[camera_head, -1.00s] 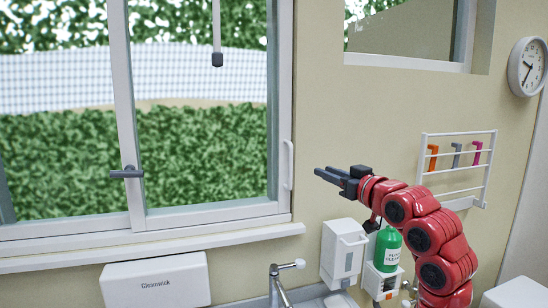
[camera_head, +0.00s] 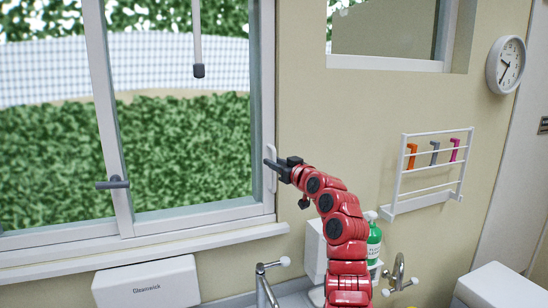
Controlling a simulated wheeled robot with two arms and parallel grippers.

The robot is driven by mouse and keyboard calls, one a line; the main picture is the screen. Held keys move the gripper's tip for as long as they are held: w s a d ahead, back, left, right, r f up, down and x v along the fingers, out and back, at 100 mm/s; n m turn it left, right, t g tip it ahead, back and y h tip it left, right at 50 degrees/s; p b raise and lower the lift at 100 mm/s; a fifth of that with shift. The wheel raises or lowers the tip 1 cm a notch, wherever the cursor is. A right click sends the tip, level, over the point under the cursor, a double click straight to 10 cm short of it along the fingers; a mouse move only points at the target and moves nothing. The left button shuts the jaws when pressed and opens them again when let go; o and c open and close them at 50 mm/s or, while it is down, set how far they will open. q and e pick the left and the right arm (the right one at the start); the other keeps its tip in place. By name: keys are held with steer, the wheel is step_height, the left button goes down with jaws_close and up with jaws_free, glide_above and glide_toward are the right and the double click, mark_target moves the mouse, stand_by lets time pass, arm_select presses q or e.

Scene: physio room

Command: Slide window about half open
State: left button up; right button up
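The window (camera_head: 180,214) fills the left of the head view, with a white frame and two panes side by side. The right sash reaches the frame's right side, and no gap shows there. A white upright pull handle (camera_head: 273,180) is on its right edge. A dark grey lever (camera_head: 112,184) is on the upright between the panes. My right gripper (camera_head: 268,164) points left at the pull handle, with its dark fingers overlapping the handle's upper middle. I cannot tell if they touch it or how far apart they are. My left gripper is not in view.
A grey-tipped rod (camera_head: 198,70) hangs before the glass. A green bottle (camera_head: 374,243) and a white wall rack (camera_head: 430,172) are right of my arm.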

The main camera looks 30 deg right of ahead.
steer(key=shift+w, duration=0.3)
jaws_close()
stand_by(1.3)
